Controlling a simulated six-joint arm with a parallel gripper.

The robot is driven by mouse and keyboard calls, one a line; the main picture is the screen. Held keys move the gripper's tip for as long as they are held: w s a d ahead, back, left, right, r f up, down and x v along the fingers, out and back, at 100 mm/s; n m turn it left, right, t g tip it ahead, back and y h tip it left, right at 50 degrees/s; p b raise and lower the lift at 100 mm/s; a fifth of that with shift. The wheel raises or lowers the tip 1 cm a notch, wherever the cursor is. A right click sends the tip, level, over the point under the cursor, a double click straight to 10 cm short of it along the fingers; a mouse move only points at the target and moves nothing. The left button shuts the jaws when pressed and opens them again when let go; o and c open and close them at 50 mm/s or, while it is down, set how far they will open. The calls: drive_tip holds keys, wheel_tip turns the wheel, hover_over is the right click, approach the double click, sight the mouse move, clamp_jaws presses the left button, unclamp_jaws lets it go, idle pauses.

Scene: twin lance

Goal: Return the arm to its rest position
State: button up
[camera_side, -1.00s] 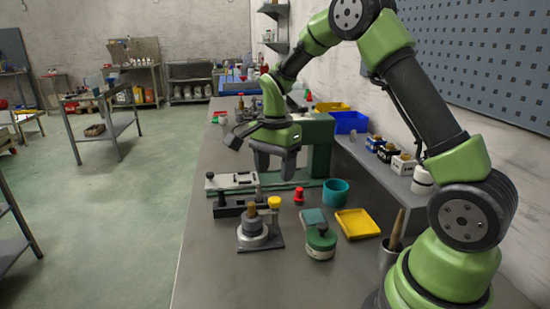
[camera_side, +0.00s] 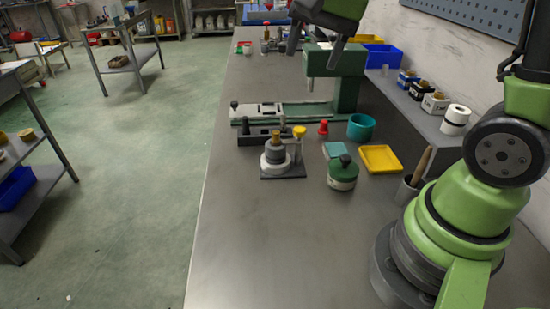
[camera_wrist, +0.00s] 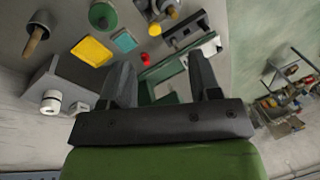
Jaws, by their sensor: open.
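My gripper (camera_side: 314,52) hangs at the top of the side view, above and in front of the green press-like stand (camera_side: 349,78). Its two dark fingers are apart with nothing between them. The wrist view also shows the open fingers (camera_wrist: 161,68), with the bench beyond them. My upper arm runs out of the top of the side view. My green base stands at the lower right, on the bench.
Below the gripper are a black fixture with a yellow knob (camera_side: 299,131), a red piece (camera_side: 323,127), a teal cup (camera_side: 361,127), a green jar (camera_side: 342,174) and a yellow tray (camera_side: 381,158). A pestle-like handle stands in a grey cup (camera_side: 408,188). The front bench (camera_side: 255,240) is clear.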

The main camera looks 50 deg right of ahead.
drive_tip(key=s+a+r+n+t, duration=0.1)
drive_tip(key=s+a+n+t, duration=0.1)
drive_tip(key=s, duration=0.4)
drive_tip(key=s+a+r+n+t+y, duration=0.1)
drive_tip(key=s+a+r+n+t, duration=0.1)
drive_tip(key=s+a+n, duration=0.2)
drive_tip(key=s+n, duration=0.2)
drive_tip(key=s, duration=0.1)
drive_tip(key=shift+n+y, duration=0.3)
